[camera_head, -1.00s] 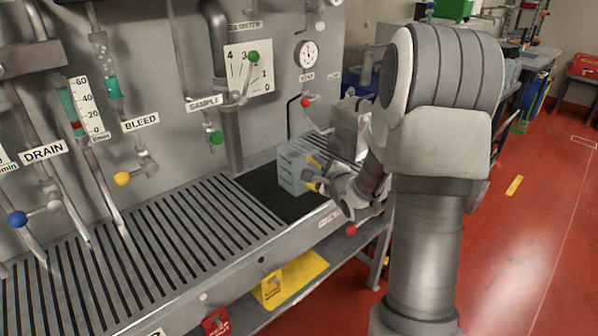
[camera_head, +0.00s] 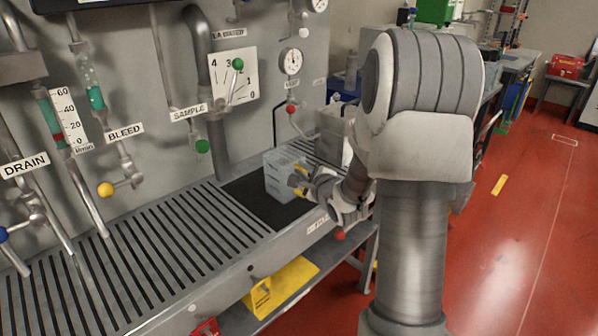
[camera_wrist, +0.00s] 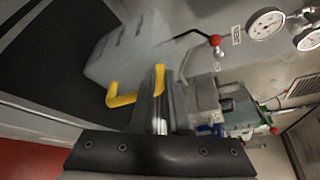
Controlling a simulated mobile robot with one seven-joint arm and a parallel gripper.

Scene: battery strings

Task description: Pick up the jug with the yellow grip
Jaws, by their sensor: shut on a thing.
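The jug (camera_head: 281,178) is a pale grey-blue, boxy, translucent container with a yellow grip (camera_head: 299,178) on its right side. It stands on or just over the black mat on the bench; I cannot tell if it touches. My gripper (camera_head: 308,184) is at the jug's right side, shut on the yellow grip. In the wrist view the jug (camera_wrist: 135,48) fills the upper left and looks tilted by the camera's roll. Its yellow grip (camera_wrist: 122,100) runs to my gripper (camera_wrist: 160,95), whose dark fingers hide part of it.
The slatted drain bench (camera_head: 140,255) runs to the left, with the black mat (camera_head: 262,208) under the jug. A grey metal box (camera_head: 330,132) stands behind my gripper. Pipes and a green-knobbed valve (camera_head: 202,146) hang on the panel. A yellow sign (camera_head: 282,285) lies on the lower shelf.

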